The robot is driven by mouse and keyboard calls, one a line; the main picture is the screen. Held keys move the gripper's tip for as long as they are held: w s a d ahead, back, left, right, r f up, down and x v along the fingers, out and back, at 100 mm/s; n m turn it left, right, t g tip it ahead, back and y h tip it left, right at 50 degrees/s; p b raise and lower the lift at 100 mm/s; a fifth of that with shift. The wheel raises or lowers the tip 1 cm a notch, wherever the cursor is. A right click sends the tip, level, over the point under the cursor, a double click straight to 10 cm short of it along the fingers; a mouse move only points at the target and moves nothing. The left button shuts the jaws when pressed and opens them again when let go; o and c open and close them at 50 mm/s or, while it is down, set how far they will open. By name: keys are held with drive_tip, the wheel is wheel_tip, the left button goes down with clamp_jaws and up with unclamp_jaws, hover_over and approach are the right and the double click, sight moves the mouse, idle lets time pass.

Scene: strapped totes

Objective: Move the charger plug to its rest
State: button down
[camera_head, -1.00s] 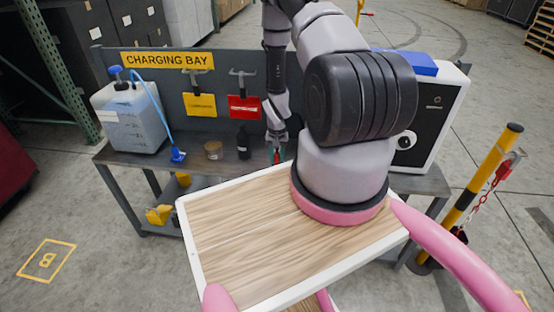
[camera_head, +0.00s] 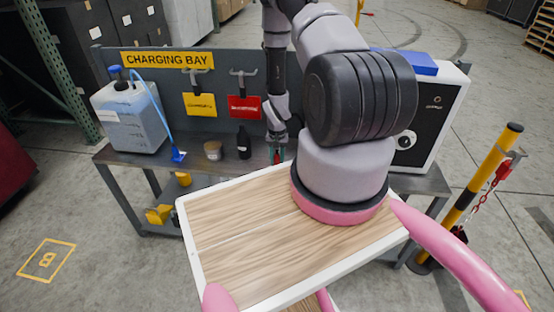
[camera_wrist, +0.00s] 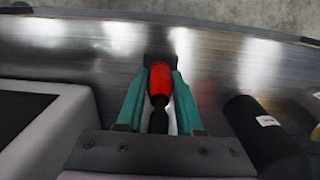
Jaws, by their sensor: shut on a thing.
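My gripper (camera_wrist: 160,90) has teal fingers, which are shut on a red piece with a black lower part, which I take to be the charger plug (camera_wrist: 160,80). The plug lies lengthwise between the fingers, low over the metal bench top. A dark square block (camera_wrist: 160,59) shows at the fingertips beyond the plug's red end; I cannot tell if they touch or if the block is the rest. In the head view my gripper (camera_head: 277,155) is small, at the bench's middle, partly hidden by my arm.
The grey bench (camera_head: 128,159) carries a jug (camera_head: 130,120), a brown tub (camera_head: 213,150) and a black bottle (camera_head: 244,143), also close beside my gripper in the wrist view (camera_wrist: 265,135). A white and black charger cabinet (camera_head: 435,115) stands at the right. A yellow-black post (camera_head: 482,190) is nearby.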

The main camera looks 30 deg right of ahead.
drive_tip(key=shift+f, duration=0.3)
drive_tip(key=shift+c, duration=2.3)
unclamp_jaws()
drive_tip(key=shift+r, duration=0.1)
wheel_tip(320, 180, up, 11)
drive_tip(key=shift+f, duration=0.2)
